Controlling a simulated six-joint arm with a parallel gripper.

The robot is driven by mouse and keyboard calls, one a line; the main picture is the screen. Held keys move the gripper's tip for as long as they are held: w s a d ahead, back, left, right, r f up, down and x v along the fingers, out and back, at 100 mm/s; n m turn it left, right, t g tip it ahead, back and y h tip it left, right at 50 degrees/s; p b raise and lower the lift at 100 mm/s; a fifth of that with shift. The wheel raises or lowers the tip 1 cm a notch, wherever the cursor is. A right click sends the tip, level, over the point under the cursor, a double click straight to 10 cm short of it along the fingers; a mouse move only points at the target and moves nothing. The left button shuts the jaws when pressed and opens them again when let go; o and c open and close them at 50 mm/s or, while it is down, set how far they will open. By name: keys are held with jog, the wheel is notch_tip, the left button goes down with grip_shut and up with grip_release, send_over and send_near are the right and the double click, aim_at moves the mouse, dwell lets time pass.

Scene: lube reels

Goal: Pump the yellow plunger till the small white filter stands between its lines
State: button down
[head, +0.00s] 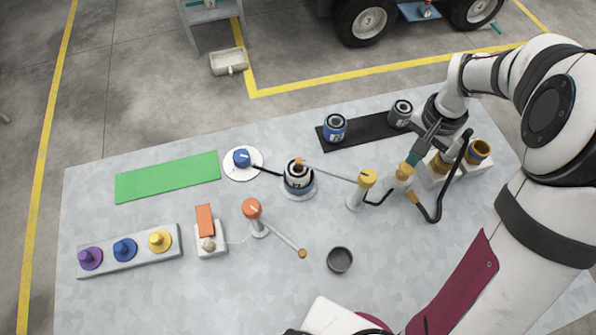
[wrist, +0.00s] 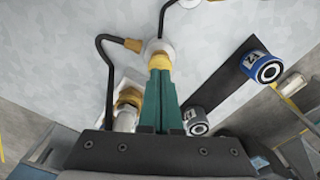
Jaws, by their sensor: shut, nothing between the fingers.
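The pump with the yellow plunger (head: 407,169) stands at the right of the table; its white body carries black hoses. My gripper (head: 413,157) is shut and empty, pointing down just over the plunger's yellow top. In the wrist view the shut green fingers (wrist: 159,72) overlap the yellow plunger top (wrist: 159,61); I cannot tell whether they touch. A small white filter with dark bands (head: 298,181) stands upright on a round white base in the middle. A brass nozzle on a thin arm reaches over it from the yellow-capped post (head: 366,180). Its lines and fill level are too small to read.
A blue filter (head: 335,129) and a grey filter (head: 401,113) stand on a black mat. An orange-capped post (head: 252,210), a dark cup (head: 340,260) and a strip of coloured knobs (head: 125,250) stand nearer. The green mat (head: 167,177) is bare.

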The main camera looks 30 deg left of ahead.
aim_at(408, 167)
jog(key=shift+f, duration=1.85)
jog(key=shift+r, duration=3.8)
jog(key=shift+s, duration=0.1)
jog(key=s+d+r+m+y, duration=0.1)
jog(key=s+r, duration=0.2)
jog(key=s, duration=0.9)
jog(key=s+d+r+m, duration=0.1)
jog(key=s+d+r, duration=0.1)
jog(key=s, duration=1.1)
jog(key=shift+s+d+r+m+y, duration=0.15)
jog(key=shift+s+r+m+y, duration=0.2)
jog(key=shift+r, duration=0.35)
